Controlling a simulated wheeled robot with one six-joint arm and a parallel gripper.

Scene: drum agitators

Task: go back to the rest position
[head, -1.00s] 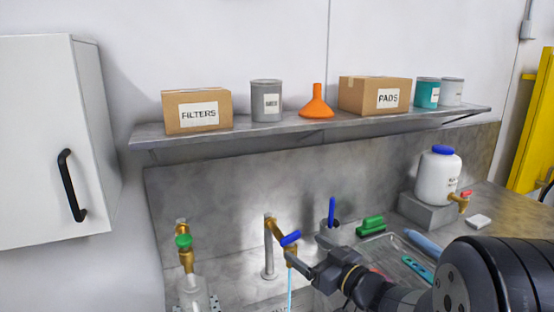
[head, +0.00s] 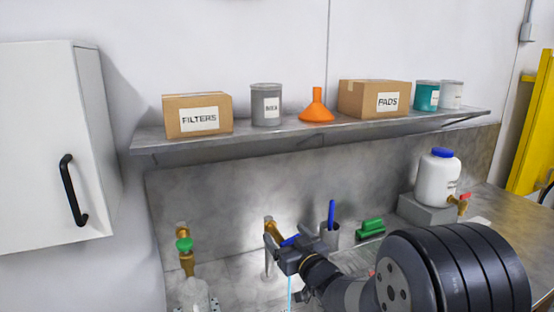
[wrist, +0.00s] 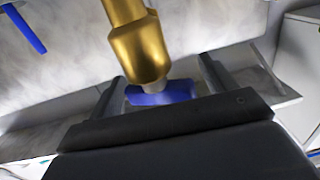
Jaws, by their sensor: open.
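My gripper (head: 284,252) is at the brass tap (head: 271,228) with the blue lever handle (head: 290,240) over the sink. In the wrist view my gripper (wrist: 162,78) is open, with one finger on each side of the blue handle (wrist: 162,95) and the brass tap body (wrist: 140,48). I cannot tell whether the fingers touch the handle. A thin light-blue stream (head: 290,289) shows below this tap. My arm hides much of the sink.
A second brass tap with a green handle (head: 184,245) stands at left. A grey shelf (head: 285,136) with boxes and cans runs above. A white cabinet (head: 50,150) hangs at left. A white jug (head: 437,178) stands at right. The wall between shelf and taps is clear.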

